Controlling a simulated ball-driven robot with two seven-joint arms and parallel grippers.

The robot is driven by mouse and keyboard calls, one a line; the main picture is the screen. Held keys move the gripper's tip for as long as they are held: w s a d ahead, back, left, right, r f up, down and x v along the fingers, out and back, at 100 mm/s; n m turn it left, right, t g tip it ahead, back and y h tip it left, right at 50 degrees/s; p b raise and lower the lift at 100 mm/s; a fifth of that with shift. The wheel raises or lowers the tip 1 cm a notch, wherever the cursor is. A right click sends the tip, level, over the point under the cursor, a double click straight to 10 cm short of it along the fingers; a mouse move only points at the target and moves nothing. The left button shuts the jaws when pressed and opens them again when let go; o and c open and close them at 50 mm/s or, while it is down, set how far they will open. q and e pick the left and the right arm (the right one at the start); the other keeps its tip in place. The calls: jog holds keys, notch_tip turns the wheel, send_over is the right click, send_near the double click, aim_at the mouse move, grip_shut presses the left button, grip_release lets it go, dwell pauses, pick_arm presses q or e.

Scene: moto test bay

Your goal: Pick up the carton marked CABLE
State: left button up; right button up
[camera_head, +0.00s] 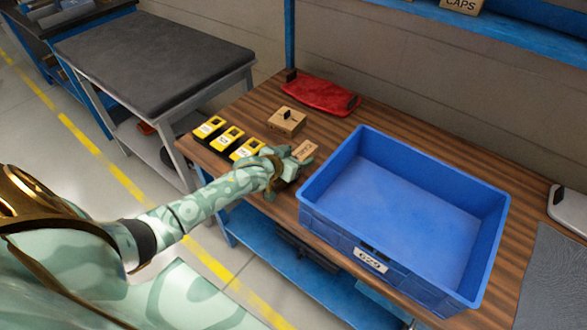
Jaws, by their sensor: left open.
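A small brown carton (305,150) lies on the wooden workbench (250,103), right at the end of my left arm. It has dark lettering that is too small to read for certain. My left gripper (294,164) is open and close against the near side of this carton. The gripper hides part of it, and I cannot tell whether the fingers touch it or are around it. My right gripper is not in view.
A blue crate (336,164), empty, stands just right of the gripper. Yellow-and-black units (229,137) stand to its left. Behind are a brown box (287,123) with a black item on top and a red tray (321,96). A carton marked CAPS (461,5) sits on the upper shelf.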

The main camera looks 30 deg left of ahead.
pick_arm(q)
jog(key=shift+c, duration=1)
jog(key=c, duration=1)
